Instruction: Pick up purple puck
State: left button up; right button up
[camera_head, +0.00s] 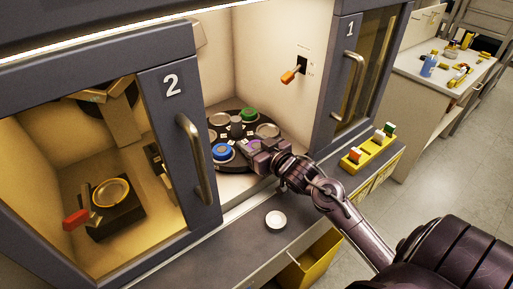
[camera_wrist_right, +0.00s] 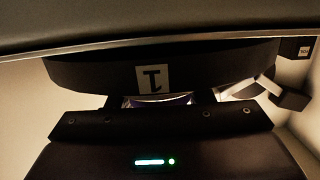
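The purple puck (camera_head: 252,145) sits on the round dark carousel (camera_head: 218,131) inside the open middle bay, largely covered by my right gripper (camera_head: 254,150). The right gripper reaches in low from the right, at the puck's slot. In the right wrist view, a thin pale-purple edge of the puck (camera_wrist_right: 158,100) shows between the two fingers, below a label "1" on the dark rim. The fingers stand apart on either side of this edge; whether they press on it is hidden. My left gripper is not in view.
A blue puck (camera_head: 222,152) and a green puck (camera_head: 248,114) sit on the same carousel. Door 2's handle (camera_head: 196,160) stands left of the opening and door 1 (camera_head: 352,75) right. A white round piece (camera_head: 276,220) lies on the front ledge. A yellow block rack (camera_head: 367,151) stands right.

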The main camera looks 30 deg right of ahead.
aim_at(253, 142)
jog(key=shift+c, duration=1)
jog(key=shift+r, duration=0.1)
jog(key=shift+r, duration=0.55)
notch_tip(253, 142, up, 19)
jog(key=p, duration=0.1)
jog(key=shift+p, duration=0.35)
jog(key=shift+f, duration=0.1)
